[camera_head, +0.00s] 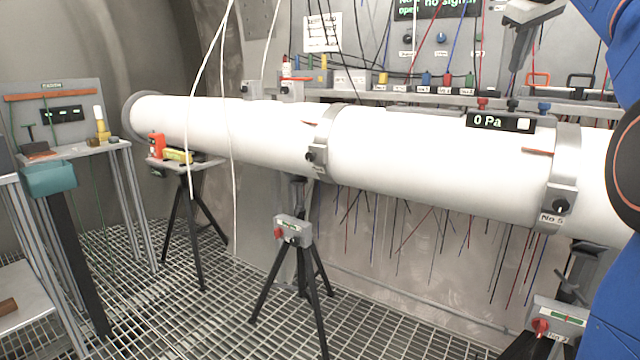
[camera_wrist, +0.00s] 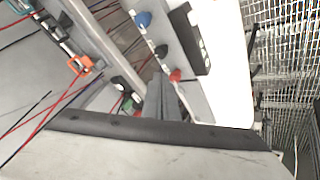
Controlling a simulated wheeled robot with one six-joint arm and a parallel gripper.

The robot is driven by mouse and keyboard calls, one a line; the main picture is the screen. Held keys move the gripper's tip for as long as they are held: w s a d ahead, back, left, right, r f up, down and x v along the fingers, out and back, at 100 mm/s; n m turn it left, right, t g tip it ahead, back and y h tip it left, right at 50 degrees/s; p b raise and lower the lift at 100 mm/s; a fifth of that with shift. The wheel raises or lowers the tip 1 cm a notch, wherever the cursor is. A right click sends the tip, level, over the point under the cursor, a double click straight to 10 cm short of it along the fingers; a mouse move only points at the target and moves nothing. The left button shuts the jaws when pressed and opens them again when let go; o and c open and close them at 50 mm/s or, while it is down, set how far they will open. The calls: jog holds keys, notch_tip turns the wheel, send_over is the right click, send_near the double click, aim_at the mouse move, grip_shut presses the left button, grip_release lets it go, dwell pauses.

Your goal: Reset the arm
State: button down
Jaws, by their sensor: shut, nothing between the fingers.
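My blue arm (camera_head: 612,310) runs up the right edge of the camera_head view, partly cut off by the frame. My grey gripper (camera_head: 516,62) hangs at the upper right with its fingers pointing down. It is above the white pipe's pressure display (camera_head: 500,122), apart from it in the picture. In the camera_wrist view my gripper (camera_wrist: 160,88) has its fingers together, with nothing held. The white pipe (camera_wrist: 222,60) and its red and blue fittings show beyond the fingers.
The long white pipe (camera_head: 430,150) crosses the scene on black tripods (camera_head: 300,265). Behind it is a panel shelf with coloured plugs (camera_head: 447,80) and hanging wires. A side table (camera_head: 75,150) and a teal-topped post (camera_head: 48,178) stand left. Grated floor (camera_head: 190,320) is open at front.

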jog(key=s+a+f+m+g+y, duration=0.1)
jog(key=s+a+f, duration=0.5)
jog(key=s+f, duration=0.3)
jog(key=s+a+f+m+y, duration=0.1)
jog(key=s+a+f, duration=0.4)
jog(key=s+f, duration=0.5)
jog(key=s+a+f, duration=0.2)
jog(key=s+f, duration=0.4)
jog(key=f, duration=0.4)
jog(key=s+a+f+m, duration=0.1)
jog(key=s+a+f, duration=0.1)
jog(key=s+f, duration=0.4)
jog(key=s+a+f+m+g, duration=0.1)
jog(key=s+f, duration=0.5)
jog(key=f, duration=1)
jog(key=shift+s+a+y, duration=0.3)
jog(key=shift+s+a, duration=0.1)
jog(key=shift+a, duration=0.2)
jog(key=shift+r, duration=0.1)
